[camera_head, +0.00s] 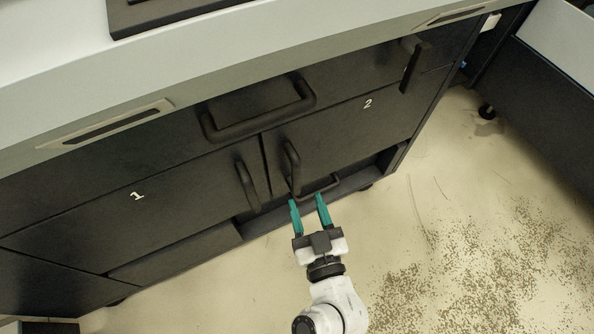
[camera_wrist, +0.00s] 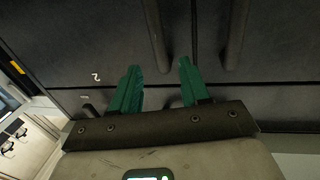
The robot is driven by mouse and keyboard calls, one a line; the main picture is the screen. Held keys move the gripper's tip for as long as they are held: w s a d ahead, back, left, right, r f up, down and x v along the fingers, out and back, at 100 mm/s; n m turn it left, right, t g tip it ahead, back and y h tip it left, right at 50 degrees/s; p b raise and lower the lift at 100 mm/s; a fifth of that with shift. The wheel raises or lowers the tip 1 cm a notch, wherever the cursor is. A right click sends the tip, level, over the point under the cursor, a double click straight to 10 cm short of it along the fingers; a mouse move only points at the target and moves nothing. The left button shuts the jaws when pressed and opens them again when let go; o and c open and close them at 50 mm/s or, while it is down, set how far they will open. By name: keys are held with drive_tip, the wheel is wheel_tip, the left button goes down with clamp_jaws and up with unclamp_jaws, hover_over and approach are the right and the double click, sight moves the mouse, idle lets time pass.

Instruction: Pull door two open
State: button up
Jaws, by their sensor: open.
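Door two (camera_head: 350,125) is a dark cabinet panel marked "2" on the right. It looks shut, and it also shows in the wrist view (camera_wrist: 90,45). Its black bar handle (camera_head: 291,165) is near its left edge; in the wrist view the handle (camera_wrist: 156,40) runs down toward the gap between my fingers. My gripper (camera_head: 306,199), with green fingers, is open just below and in front of this handle. The wrist view shows the fingertips (camera_wrist: 159,68) either side of the handle's line. I cannot tell whether they touch it.
Door one (camera_head: 140,200) is shut on the left, with its handle (camera_head: 247,186) close beside door two's; it shows in the wrist view (camera_wrist: 236,35). A drawer handle (camera_head: 258,125) juts out above. The floor (camera_head: 450,230) at right is clear, with scattered specks.

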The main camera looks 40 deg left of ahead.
sight(298, 176)
drive_tip(key=p+x, duration=0.1)
drive_tip(key=x, duration=0.8)
drive_tip(key=shift+p, duration=0.4)
clamp_jaws()
